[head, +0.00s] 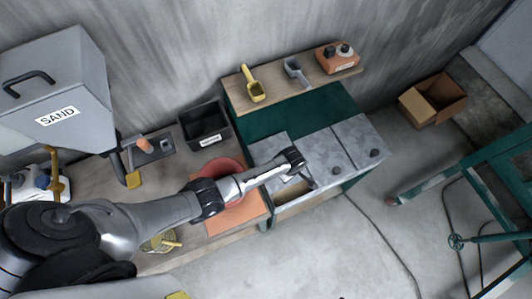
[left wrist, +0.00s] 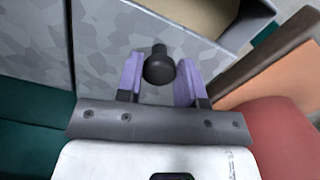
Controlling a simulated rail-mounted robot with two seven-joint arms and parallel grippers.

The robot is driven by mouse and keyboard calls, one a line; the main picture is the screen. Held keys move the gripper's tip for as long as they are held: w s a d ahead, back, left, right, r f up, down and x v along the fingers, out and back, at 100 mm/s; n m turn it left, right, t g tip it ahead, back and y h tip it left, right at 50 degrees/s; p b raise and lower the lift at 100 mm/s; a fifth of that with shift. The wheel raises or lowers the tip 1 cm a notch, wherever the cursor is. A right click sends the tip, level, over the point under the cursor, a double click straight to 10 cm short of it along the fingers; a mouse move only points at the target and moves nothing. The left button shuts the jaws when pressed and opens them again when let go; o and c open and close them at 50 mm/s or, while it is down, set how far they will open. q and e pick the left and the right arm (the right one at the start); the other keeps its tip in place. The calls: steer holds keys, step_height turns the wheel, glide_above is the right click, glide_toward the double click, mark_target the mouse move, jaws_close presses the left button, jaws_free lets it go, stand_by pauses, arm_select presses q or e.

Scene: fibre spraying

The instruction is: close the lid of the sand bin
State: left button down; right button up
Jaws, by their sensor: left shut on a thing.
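A green cabinet holds a row of mottled grey bin lids with black knobs. The left lid (head: 268,149) sits farther back than the others, leaving a gap with a tan interior (head: 294,209) at the front. This looks like the sand bin, but no label on it is readable. My left gripper (head: 297,165) is over this lid. The gripper and arm partly hide the lid. My right gripper is out of view.
The middle lid (head: 325,155) and right lid (head: 361,139) lie beside it. A red bowl (head: 222,167) and orange board (head: 235,219) are close to my arm. A hopper labelled SAND (head: 62,90) stands left.

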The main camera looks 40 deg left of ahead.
arm_select(q)
steer(key=s+d+p, duration=0.1)
steer(key=s+d, duration=0.2)
steer(key=d, duration=0.2)
steer(key=shift+d+p, duration=0.4)
steer(key=shift+s, duration=0.1)
steer(key=c, duration=0.8)
jaws_free()
steer(key=shift+d, duration=0.1)
steer(key=shift+o, duration=0.2)
step_height(320, 180, up, 14)
steer(key=p, duration=0.1)
steer(key=shift+f, duration=0.15)
